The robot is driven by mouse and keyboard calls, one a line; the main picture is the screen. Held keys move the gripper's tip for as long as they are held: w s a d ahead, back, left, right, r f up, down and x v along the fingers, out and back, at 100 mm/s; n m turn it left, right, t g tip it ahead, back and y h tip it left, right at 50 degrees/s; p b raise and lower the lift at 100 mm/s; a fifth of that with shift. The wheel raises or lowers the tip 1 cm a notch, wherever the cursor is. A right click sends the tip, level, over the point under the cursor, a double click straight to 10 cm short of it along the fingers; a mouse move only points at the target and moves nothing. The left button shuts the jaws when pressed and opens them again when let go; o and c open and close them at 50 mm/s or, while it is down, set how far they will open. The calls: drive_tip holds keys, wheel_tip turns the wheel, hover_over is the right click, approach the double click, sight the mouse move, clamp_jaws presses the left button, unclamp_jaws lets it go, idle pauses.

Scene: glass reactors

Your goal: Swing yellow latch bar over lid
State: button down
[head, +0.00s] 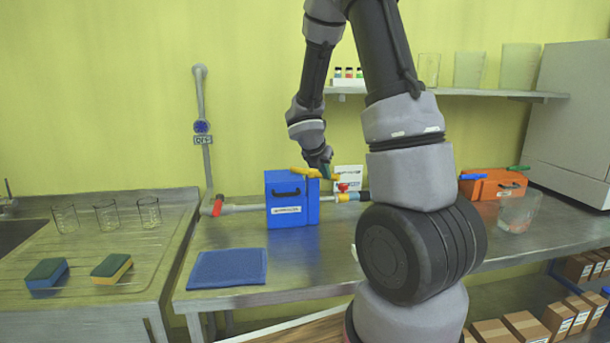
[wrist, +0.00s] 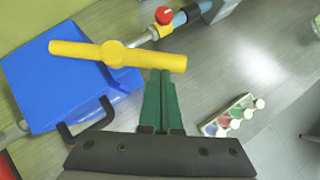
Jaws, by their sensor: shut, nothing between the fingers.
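The yellow latch bar (wrist: 72,49) shows in the wrist view with a round pivot hub at its middle. One end lies over the blue lid of the blue box (wrist: 65,85), and the other end sticks out past the box's edge. In the head view the yellow latch bar (head: 305,172) sits at the top of the blue box (head: 292,211), which has a black handle on its front. My gripper (wrist: 163,78) has green fingers, shut and empty, with the tips right beside the bar's protruding end. Whether they touch it I cannot tell.
A pipe with a red-handled valve (wrist: 165,15) runs behind the box. A blue mat (head: 228,268) lies in front to the left. An orange box (head: 494,184) and a glass beaker (head: 519,211) stand at the right. A shelf (head: 460,93) spans the wall above.

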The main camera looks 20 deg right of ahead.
drive_tip(key=shift+w+d, duration=0.2)
drive_tip(key=shift+d, duration=0.4)
drive_tip(key=shift+w+d, duration=0.2)
drive_tip(key=shift+d, duration=0.4)
drive_tip(key=shift+w+d, duration=0.75)
drive_tip(key=shift+d, duration=0.2)
drive_tip(key=shift+w+d, duration=0.1)
